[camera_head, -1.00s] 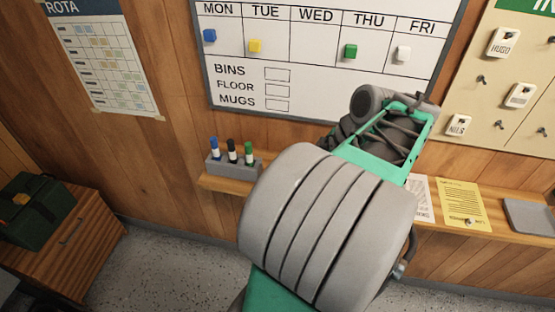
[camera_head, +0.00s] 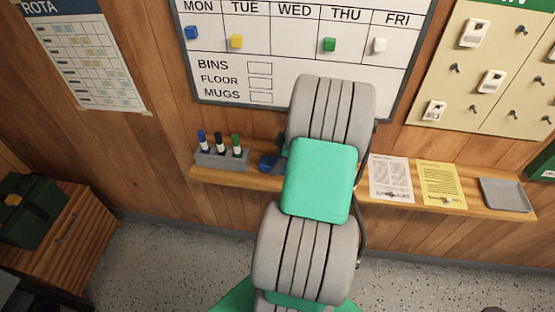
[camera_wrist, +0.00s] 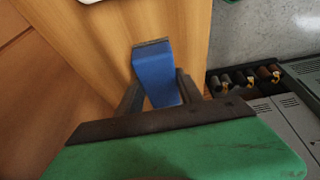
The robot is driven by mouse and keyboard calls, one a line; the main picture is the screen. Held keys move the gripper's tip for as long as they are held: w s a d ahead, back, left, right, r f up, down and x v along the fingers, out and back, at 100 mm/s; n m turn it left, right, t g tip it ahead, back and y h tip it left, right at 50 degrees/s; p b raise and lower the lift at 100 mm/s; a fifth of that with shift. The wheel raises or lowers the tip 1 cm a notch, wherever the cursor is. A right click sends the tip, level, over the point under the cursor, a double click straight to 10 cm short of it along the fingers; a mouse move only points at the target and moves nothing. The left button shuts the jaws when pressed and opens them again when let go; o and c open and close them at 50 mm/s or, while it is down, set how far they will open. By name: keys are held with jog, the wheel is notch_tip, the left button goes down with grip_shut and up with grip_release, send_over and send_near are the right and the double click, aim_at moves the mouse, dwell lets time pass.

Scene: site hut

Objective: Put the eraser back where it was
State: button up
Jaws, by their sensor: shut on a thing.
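The eraser is a blue block (camera_wrist: 157,75) with a dark grey strip along its far end. In the wrist view it sits between the two dark fingers of my gripper (camera_wrist: 158,92), which is shut on it. Wood like the shelf's lies behind it; I cannot tell whether the eraser touches it. In the head view a small blue piece (camera_head: 267,161), probably the eraser, shows just right of the marker holder (camera_head: 222,158), over the wooden shelf (camera_head: 235,179). My arm hides the gripper and most of that spot there.
The holder carries blue, black and green markers (camera_head: 219,143). Right of my arm, the shelf bears a white sheet (camera_head: 391,180), a yellow sheet (camera_head: 441,186) and a grey tray (camera_head: 505,195). The whiteboard (camera_head: 300,65) hangs above. A drawer cabinet (camera_head: 62,240) stands left.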

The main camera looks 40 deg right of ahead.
jog(key=o, duration=1.3)
jog(key=shift+s+f, duration=0.1)
jog(key=b+v, duration=0.2)
jog(key=v, duration=1)
jog(key=w+a+r+m+h, duration=0.1)
jog(key=w+a+r, duration=0.15)
jog(key=a, duration=0.45)
jog(key=w+a+r+m, duration=0.2)
jog(key=w+a, duration=0.1)
jog(key=a, duration=0.4)
jog(key=s+a+m, duration=0.1)
jog(key=s+a, duration=0.1)
jog(key=a, duration=0.3)
jog(key=s+a+m+h, duration=0.1)
jog(key=s+a+m, duration=0.1)
jog(key=a, duration=0.4)
jog(key=s+a+m, duration=0.1)
jog(key=s+a, duration=0.1)
jog(key=a, duration=0.3)
jog(key=shift+s+a+r+m+t+h, duration=0.1)
jog(key=shift+a+r+m+t+h, duration=0.1)
jog(key=shift+a+m+t+h, duration=0.15)
